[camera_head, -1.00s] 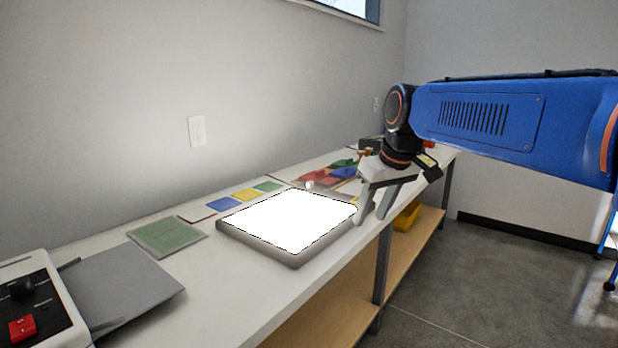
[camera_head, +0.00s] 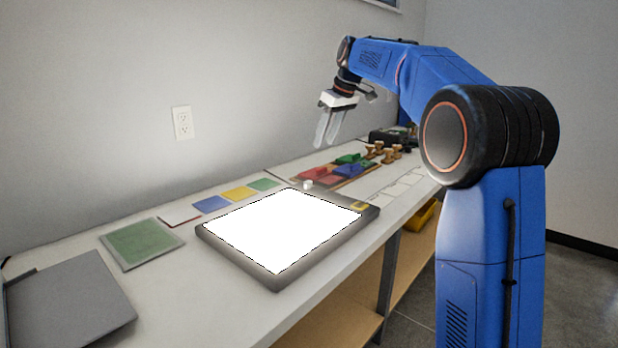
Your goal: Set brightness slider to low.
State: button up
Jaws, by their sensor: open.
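A light box (camera_head: 274,282) with a grey frame lies on the white table, and its panel (camera_head: 283,228) glows bright white. A small yellow patch (camera_head: 359,205) shows on its frame at the right corner. A small pale knob (camera_head: 307,185) stands at its far edge; I cannot tell whether it is the brightness slider. My gripper (camera_head: 325,143) is open and empty, with its fingers pointing down. It is in the air above the back of the table, beyond the light box and apart from it.
Red, blue and green blocks (camera_head: 343,170) lie behind the light box, with wooden stamps (camera_head: 379,150) beyond. Coloured cards (camera_head: 237,194), a green mat (camera_head: 141,243) and a grey plate (camera_head: 67,304) lie to the left. White cards (camera_head: 398,187) lie at the right. The wall (camera_head: 110,90) runs behind.

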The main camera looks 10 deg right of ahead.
aim_at(309, 181)
jog(key=x, duration=1.7)
jog(key=shift+w+f, duration=0.2)
jog(key=shift+w, duration=0.1)
